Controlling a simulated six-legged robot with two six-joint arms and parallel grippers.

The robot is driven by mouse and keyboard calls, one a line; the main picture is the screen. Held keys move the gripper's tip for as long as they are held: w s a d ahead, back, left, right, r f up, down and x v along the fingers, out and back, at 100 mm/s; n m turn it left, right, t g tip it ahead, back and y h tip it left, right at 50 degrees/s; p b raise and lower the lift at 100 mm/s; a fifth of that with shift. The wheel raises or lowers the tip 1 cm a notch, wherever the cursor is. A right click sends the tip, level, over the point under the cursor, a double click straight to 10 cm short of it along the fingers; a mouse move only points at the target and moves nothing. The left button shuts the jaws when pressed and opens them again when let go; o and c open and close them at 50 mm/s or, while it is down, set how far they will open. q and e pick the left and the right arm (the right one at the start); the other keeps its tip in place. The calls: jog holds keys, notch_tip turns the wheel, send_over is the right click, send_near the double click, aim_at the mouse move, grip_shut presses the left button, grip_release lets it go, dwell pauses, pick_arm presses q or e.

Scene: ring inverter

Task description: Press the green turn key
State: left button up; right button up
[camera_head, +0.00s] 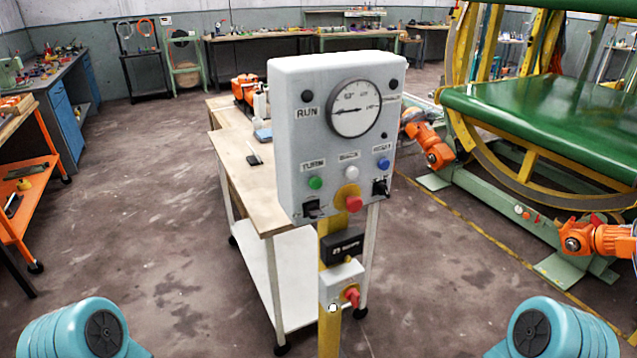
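The green turn key (315,183) is a small round button under the label "TURN", at the lower left of the grey control panel (290,130). A white button (351,173) and a blue button (384,163) sit to its right in the same row. A red button (353,203) on a yellow base is below them. Two teal arm links of mine show at the bottom left and bottom right corners, well apart from the panel. Neither of my grippers is in view.
The panel stands on a yellow post (329,338) with a second red button (351,296) lower down. A wooden-topped table (245,175) stands behind it. The green ring machine (560,110) and orange motors (595,238) are at right. The floor in front and left is clear.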

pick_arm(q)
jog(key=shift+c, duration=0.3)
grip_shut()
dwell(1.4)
